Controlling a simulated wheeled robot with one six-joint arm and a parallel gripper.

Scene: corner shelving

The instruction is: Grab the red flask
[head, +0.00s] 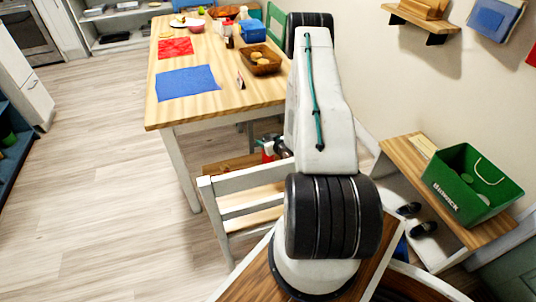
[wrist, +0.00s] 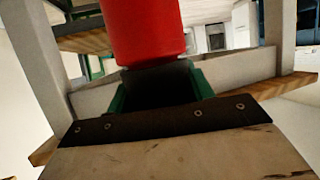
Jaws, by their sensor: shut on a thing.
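The red flask (wrist: 145,30) shows large at the top of the wrist view as a smooth red cylinder, its upper part cut off by the frame edge. A small bit of it also shows in the head view (head: 266,152), left of my arm. My gripper (head: 277,148) is mostly hidden behind my white arm link in the head view, above the chair by the table. It is shut on the red flask. The exact contact of the fingers is hard to make out.
A wooden table (head: 218,102) with a blue mat (head: 187,82), a red mat (head: 175,47) and a brown basket (head: 261,62) stands ahead. A white chair (head: 245,195) is close by my arm. A green crate (head: 465,185) sits on a bench at right. Floor at left is clear.

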